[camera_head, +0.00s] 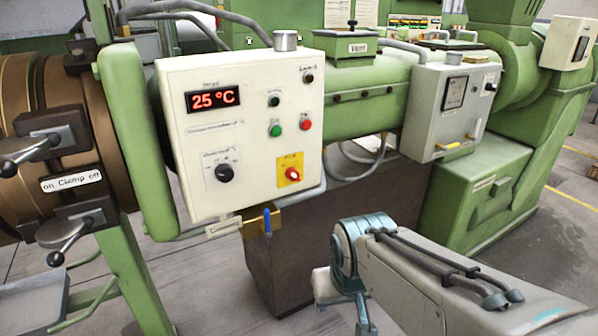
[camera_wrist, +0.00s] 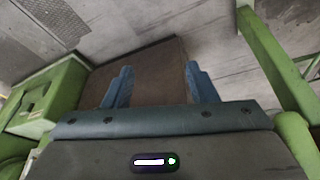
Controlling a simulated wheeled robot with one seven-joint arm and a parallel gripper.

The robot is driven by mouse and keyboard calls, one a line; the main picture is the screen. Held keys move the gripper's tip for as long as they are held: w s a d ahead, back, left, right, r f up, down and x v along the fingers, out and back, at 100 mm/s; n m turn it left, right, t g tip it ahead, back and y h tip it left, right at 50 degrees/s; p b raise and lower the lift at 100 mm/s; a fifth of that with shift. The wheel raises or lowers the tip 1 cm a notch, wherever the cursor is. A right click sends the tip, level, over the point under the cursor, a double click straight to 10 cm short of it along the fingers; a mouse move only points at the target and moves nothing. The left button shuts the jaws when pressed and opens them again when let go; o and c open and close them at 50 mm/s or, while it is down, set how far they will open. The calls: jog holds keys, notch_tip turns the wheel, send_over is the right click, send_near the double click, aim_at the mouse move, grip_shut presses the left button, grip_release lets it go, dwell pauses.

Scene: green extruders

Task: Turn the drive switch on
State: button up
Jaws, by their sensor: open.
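The cream control panel (camera_head: 245,135) faces me at the left of centre in the head view. Its lower right has a red rotary switch (camera_head: 292,174) on a yellow plate. A larger black knob (camera_head: 224,173) is to its left. The small labels are too blurred to tell which control is the drive switch. My gripper (camera_wrist: 158,85) is open and empty in the wrist view, its two blue fingers apart. In the head view my arm is at lower right, below and right of the panel, apart from it. The panel's face does not show in the wrist view.
The panel also has a red display (camera_head: 213,99) reading 25 °C, a green button (camera_head: 275,130) and a red button (camera_head: 305,125). Clamp levers (camera_head: 70,240) stick out at left. A blue-handled valve (camera_head: 267,222) hangs below the panel. A grey box (camera_head: 450,110) is at right.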

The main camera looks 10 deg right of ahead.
jog(key=w+d+t+h+b, duration=0.1)
jog(key=w+d+t, duration=0.2)
jog(key=w, duration=0.4)
jog(key=w+d+t+b, duration=0.1)
jog(key=w+d+t, duration=0.2)
jog(key=w, duration=0.4)
jog(key=n+t+y+b, duration=0.2)
jog(key=n+t+y, duration=0.2)
jog(key=t+y, duration=0.3)
send_near(297, 179)
jog(key=p+x, duration=0.1)
jog(key=x, duration=0.9)
jog(key=shift+w, duration=0.35)
jog(key=shift+c, duration=0.3)
jog(key=c, duration=0.9)
